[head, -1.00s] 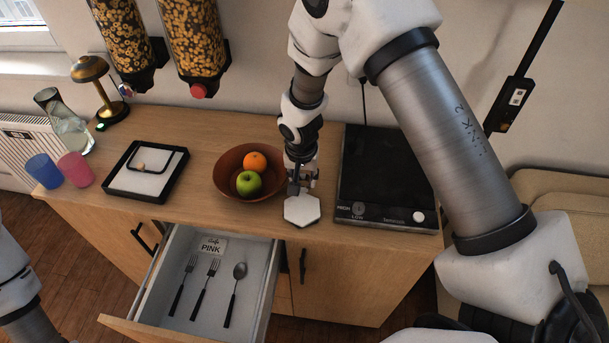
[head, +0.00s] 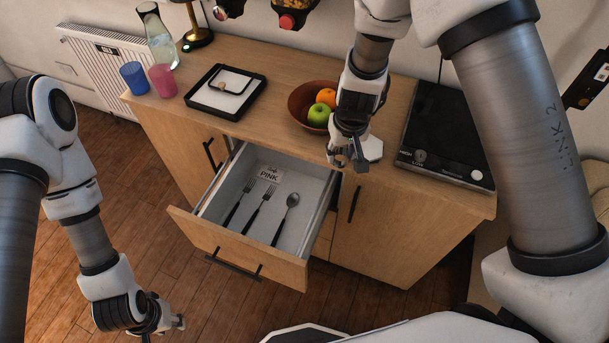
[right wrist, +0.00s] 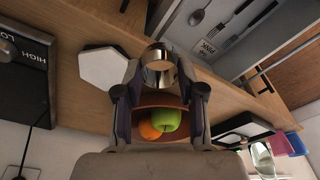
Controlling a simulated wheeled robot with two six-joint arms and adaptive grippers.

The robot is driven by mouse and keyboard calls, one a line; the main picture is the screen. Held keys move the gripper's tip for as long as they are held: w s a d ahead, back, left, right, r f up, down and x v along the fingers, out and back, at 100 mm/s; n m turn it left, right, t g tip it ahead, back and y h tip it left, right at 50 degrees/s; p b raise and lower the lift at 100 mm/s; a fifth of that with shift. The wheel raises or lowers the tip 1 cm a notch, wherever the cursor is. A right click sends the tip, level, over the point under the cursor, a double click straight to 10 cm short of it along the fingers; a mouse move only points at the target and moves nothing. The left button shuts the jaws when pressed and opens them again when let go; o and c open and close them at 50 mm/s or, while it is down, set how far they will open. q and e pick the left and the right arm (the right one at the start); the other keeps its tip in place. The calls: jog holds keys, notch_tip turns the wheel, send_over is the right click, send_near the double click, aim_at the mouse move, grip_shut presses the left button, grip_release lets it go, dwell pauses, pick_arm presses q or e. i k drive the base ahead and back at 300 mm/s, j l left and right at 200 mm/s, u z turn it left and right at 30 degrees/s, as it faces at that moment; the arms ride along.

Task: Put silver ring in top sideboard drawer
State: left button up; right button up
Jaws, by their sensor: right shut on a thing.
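The silver ring (right wrist: 160,72) is held between the fingertips of my right gripper (right wrist: 158,86), which is shut on it. In the head view my right gripper (head: 347,163) hangs near the sideboard's front edge, just right of the open top drawer; the ring is hard to make out there. The top drawer (head: 235,250) is pulled out and holds two forks (head: 262,208), a spoon (head: 287,215) and a card reading PINK (head: 269,173). It also shows in the right wrist view (right wrist: 222,62). My left gripper (head: 168,326) is low over the floor, its jaws unclear.
A white hexagonal coaster (head: 373,150) lies beside my right gripper. A fruit bowl (head: 300,100) and a black hob (head: 445,135) stand behind and right. A black-framed tray (head: 226,92), blue cup (head: 134,78) and pink cup (head: 163,81) stand left. The drawer's front left is clear.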

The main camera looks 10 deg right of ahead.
aim_at(303, 222)
jog(key=i+j+z, duration=0.1)
jog(key=j, duration=0.25)
jog(key=i+j, duration=0.25)
jog(key=j, duration=0.15)
jog(key=i+j+z, duration=0.15)
jog(key=j, duration=0.2)
jog(key=i+j, duration=0.2)
jog(key=j, duration=0.2)
jog(key=i+j+z, duration=0.15)
jog(key=j, duration=0.25)
jog(key=i+j+z, duration=0.1)
jog(key=j, duration=0.3)
jog(key=z, duration=0.85)
